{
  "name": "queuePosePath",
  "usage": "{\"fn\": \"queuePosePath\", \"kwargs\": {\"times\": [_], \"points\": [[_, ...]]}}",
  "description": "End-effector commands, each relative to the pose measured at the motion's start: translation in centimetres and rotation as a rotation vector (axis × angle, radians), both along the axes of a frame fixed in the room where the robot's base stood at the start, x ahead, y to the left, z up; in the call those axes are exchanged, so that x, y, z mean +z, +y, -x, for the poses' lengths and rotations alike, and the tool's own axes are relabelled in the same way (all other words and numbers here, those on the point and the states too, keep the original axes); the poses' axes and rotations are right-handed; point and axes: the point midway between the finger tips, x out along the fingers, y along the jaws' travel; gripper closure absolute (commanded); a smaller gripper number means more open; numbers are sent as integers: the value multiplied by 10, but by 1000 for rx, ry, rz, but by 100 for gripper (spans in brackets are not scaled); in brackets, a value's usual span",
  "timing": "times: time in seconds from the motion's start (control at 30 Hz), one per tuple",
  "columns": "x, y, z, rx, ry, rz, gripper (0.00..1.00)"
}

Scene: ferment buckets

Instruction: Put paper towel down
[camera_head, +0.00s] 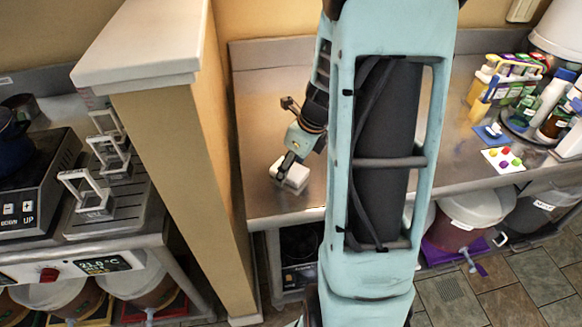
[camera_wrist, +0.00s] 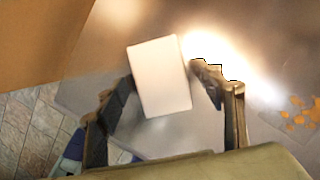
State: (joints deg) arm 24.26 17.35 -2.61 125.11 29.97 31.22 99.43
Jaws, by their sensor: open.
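The paper towel is a small white folded block (camera_wrist: 160,78) in the wrist view. In the head view it is a white piece (camera_head: 290,175) lying on the steel counter near its front edge, beside the tan wall. My gripper (camera_wrist: 165,88) is open, with one finger on each side of the towel. The left finger's tip is close to the towel's edge; I cannot tell whether it touches. In the head view my gripper (camera_head: 285,168) is right over the towel and hides part of it. My arm covers the counter to the right of it.
The tan partition wall (camera_head: 180,150) rises just left of the counter (camera_head: 262,95). The front edge of the counter is close to the towel. Bottles on a round tray (camera_head: 507,125) and a card with coloured dots (camera_head: 503,159) are at the right. Buckets stand below.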

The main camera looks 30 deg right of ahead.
Motion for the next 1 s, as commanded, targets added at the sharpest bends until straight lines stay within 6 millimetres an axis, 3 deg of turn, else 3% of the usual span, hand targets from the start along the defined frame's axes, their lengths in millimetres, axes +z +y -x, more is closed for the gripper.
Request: {"fn": "queuePosePath", "kwargs": {"times": [0.3, 0.5, 0.7, 1.0], "points": [[67, -10, 16, 0, -7, 4, 37], [98, -15, 25, 1, -4, 3, 37], [109, -17, 29, 0, -2, 1, 37], [110, -17, 29, 0, -1, 2, 37]]}}
